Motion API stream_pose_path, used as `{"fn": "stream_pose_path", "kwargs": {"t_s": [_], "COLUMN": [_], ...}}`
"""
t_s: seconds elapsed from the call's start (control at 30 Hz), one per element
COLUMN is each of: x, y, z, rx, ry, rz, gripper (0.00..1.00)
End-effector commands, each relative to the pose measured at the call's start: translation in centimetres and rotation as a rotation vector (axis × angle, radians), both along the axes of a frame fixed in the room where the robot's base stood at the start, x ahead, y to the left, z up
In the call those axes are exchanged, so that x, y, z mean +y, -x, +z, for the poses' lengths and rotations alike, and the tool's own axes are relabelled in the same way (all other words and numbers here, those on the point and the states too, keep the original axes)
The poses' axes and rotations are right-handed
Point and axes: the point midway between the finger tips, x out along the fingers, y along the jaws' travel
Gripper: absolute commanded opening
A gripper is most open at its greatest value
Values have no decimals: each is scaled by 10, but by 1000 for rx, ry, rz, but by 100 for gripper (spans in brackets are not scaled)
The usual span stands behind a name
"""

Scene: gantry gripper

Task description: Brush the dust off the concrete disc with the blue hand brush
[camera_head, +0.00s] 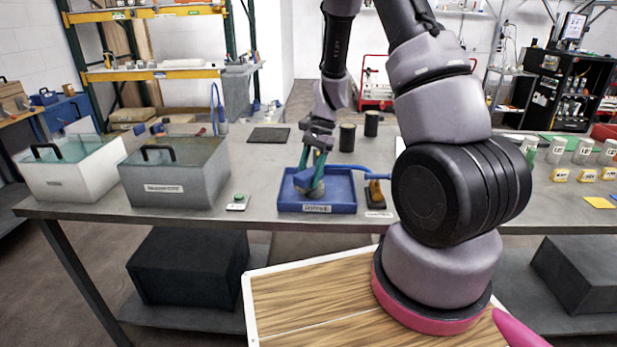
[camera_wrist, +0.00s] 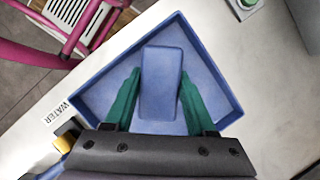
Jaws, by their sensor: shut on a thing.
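My gripper (camera_head: 312,170) reaches down over the blue tray (camera_head: 287,196) on the workbench. In the wrist view, its green fingers (camera_wrist: 160,73) are shut on the blue hand brush (camera_wrist: 161,95), seen from above as a plain blue block. The brush is over or in the tray (camera_wrist: 224,68); I cannot tell whether it touches the floor. I cannot pick out the concrete disc for certain in either view.
A green button box (camera_head: 237,202) is left of the tray. Two dark cylinders (camera_head: 347,137) and a flat dark pad (camera_head: 268,135) lie behind. A yellow-and-black item (camera_head: 375,193) sits right.

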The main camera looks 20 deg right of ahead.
Motion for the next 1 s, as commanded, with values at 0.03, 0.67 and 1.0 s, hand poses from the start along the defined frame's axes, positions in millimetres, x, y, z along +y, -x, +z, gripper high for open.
{"fn": "stream_pose_path", "kwargs": {"t_s": [0.03, 0.67, 1.0], "x": [-1, -8, -9], "y": [-2, 3, 5], "z": [15, 67, 79], "rx": [-10, -7, -4], "ry": [1, 1, 1], "rz": [0, -8, -9], "gripper": [0, 0, 0]}}
